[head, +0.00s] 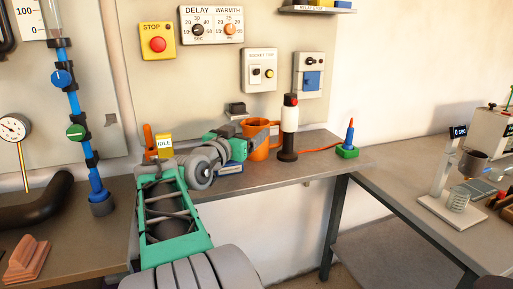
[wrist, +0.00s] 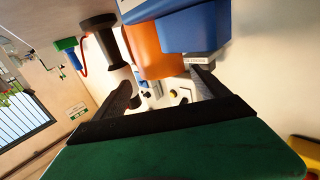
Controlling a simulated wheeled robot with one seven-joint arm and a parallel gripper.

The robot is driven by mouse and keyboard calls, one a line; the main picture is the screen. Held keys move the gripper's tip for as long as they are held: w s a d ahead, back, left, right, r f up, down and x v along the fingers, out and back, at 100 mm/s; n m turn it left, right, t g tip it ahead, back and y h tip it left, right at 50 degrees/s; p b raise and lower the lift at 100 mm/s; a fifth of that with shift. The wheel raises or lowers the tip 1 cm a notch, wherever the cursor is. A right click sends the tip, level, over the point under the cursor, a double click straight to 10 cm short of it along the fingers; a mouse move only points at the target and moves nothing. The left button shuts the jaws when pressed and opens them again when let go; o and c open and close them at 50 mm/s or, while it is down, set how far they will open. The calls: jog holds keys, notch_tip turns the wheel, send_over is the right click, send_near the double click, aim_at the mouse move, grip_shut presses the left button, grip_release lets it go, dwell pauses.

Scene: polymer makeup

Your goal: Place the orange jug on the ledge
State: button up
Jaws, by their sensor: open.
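The orange jug (head: 258,143) stands upright on the grey bench, against the wall panel and left of a black-and-white device. My gripper (head: 238,138) is open beside the jug's left side in the head view, partly in front of it. In the wrist view, my gripper's (wrist: 163,80) two dark fingers are spread, with the orange jug (wrist: 150,52) beyond them. I cannot tell whether a finger touches the jug. A narrow grey ledge (head: 318,11) juts from the wall at the top and holds a few yellow and blue items.
A blue box (head: 231,167) lies by the jug and looms in the wrist view (wrist: 195,27). The black-and-white device (head: 289,130) with a red top stands close right of the jug, its orange cord running to a green-based blue item (head: 348,140). A yellow IDLE sign (head: 164,145) is left.

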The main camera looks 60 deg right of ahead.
aim_at(250, 127)
jog(key=d, duration=0.5)
jog(key=shift+w+d, duration=0.1)
jog(key=shift+d, duration=0.1)
jog(key=shift+c, duration=0.4)
jog(key=shift+a, duration=0.1)
jog(key=c, duration=1.7)
